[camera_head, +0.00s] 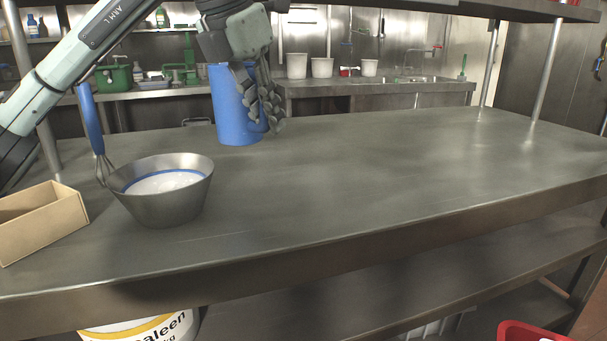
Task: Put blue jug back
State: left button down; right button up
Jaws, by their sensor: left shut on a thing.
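The blue jug (228,112) stands upright at the far left part of the steel table (360,190). Its base appears to touch the tabletop. My left gripper (262,112) reaches down from above, with its dark fingers at the jug's right side, shut on it. The fingers hide that side of the jug, and the gripper covers part of its top. My right gripper is not in view.
A metal bowl (168,208) with white contents stands front left of the jug. A blue-handled whisk (91,122) is beside it. A cardboard box (40,222) sits at the left edge. The table's middle and right are clear. Shelf posts (547,72) rise at the back right.

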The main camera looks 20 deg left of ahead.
pick_arm(q)
jog(key=w+d+f, duration=0.2)
jog(key=f, duration=0.1)
jog(key=w+d+f, duration=0.2)
jog(key=f, duration=0.1)
jog(key=w+d+f+p, duration=0.1)
jog(key=w+d+f, duration=0.2)
jog(key=f, duration=0.1)
jog(key=shift+d, duration=0.1)
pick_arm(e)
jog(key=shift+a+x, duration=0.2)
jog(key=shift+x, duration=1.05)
pick_arm(q)
jog(key=shift+f, duration=0.15)
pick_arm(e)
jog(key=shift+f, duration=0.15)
pick_arm(q)
jog(key=c, duration=1.5)
grip_release()
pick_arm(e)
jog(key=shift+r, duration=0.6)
